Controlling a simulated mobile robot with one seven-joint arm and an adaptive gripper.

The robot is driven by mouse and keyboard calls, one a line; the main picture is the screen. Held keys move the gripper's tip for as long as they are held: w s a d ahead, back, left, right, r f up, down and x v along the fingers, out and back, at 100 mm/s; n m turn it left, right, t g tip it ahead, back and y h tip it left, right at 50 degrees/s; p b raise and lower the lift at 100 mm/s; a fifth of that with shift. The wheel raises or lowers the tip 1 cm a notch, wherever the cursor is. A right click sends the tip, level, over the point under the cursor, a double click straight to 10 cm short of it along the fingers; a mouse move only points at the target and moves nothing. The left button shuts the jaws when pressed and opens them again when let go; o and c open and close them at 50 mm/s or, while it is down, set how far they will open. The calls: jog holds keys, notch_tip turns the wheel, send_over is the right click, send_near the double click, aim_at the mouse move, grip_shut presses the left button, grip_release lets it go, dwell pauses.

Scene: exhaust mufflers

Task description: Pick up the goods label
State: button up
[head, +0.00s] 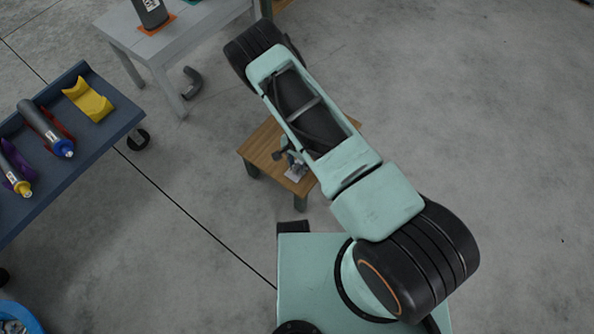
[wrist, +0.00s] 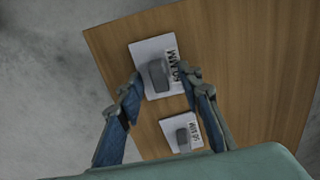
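Two white labels lie on a small wooden table, each with dark print and a grey block on top. The larger label (wrist: 146,51) is farther up in the wrist view; the smaller label (wrist: 199,142) is below it. I cannot read which is the goods label. My gripper (wrist: 161,80) is open and empty, its blue-grey fingers on either side of the larger label's grey block (wrist: 158,75) in the picture. I cannot tell the height left between them. In the head view my gripper (head: 288,156) is over the table, near a white label (head: 295,174), partly hidden by my arm.
The wooden table (head: 258,146) is low, with bare concrete floor around it. A dark blue cart (head: 100,125) with mufflers and a yellow cradle (head: 88,99) stands at left. A grey table (head: 190,45) is at the back; a curved pipe (head: 192,83) lies near it.

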jog(key=shift+f, duration=0.4)
jog(key=shift+c, duration=0.3)
jog(key=c, duration=0.8)
jog(key=shift+r, duration=0.1)
